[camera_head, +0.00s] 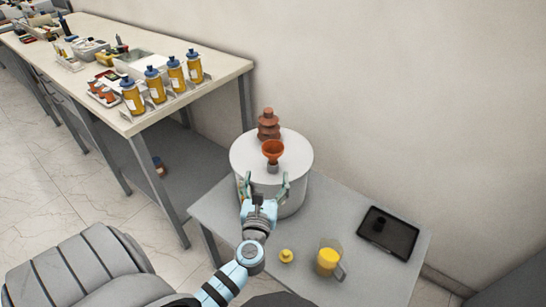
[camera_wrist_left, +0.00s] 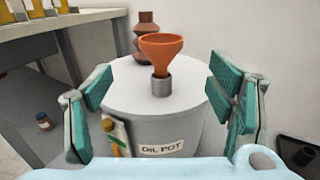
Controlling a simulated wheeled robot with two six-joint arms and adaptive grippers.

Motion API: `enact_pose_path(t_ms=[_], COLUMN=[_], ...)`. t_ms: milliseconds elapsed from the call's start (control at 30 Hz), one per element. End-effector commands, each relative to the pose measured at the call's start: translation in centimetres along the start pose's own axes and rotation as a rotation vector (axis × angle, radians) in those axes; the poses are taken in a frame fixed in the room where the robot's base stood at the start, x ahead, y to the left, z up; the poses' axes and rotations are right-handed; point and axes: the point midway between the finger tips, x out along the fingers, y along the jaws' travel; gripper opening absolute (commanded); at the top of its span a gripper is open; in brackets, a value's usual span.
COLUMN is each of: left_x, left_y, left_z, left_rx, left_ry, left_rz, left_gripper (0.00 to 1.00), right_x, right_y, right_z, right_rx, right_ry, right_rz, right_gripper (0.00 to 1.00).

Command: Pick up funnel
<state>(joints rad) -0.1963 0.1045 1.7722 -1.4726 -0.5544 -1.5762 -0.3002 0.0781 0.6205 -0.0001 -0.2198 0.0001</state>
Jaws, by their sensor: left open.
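The orange funnel (camera_head: 273,149) stands upright with its spout in a short grey collar on top of the white oil pot. It also shows in the left wrist view (camera_wrist_left: 162,50), centred between the fingers and beyond them. The oil pot (camera_head: 245,155) is a white drum labelled "OIL POT" on the grey table. My left gripper (camera_head: 264,186) is open and empty at the near side of the pot; in the left wrist view its teal-padded fingers (camera_wrist_left: 160,95) are spread wide either side of the funnel. My right gripper is not in view.
A brown ribbed bushing (camera_head: 268,126) stands on the pot behind the funnel. On the grey table (camera_head: 372,282) are a yellow cap (camera_head: 286,255), a jug of yellow liquid (camera_head: 328,260) and a black tray (camera_head: 400,237). A workbench with several yellow bottles (camera_head: 155,86) stands at left.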

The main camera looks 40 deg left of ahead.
Motion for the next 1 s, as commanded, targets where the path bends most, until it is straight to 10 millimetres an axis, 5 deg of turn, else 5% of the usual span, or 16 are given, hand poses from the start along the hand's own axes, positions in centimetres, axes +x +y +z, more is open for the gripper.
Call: enact_pose_path(t_ms=[200,600,833,1000], left_x=[5.6,11.9,12.2,12.1], left_y=[0.1,-0.1,-0.1,-0.1], left_z=[-0.2,-0.4,-0.3,-0.3], left_rx=[-0.003,-0.006,-0.007,-0.007], left_ry=[0.002,0.004,0.006,0.006], left_rz=[0.001,0.002,0.001,0.001], left_gripper=[0.75,0.75,0.74,0.47], right_x=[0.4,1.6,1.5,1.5], right_y=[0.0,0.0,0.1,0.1], right_z=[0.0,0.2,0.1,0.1], right_rx=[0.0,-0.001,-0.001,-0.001], right_ry=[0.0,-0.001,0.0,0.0], right_rz=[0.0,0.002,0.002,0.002], right_gripper=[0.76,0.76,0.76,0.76])
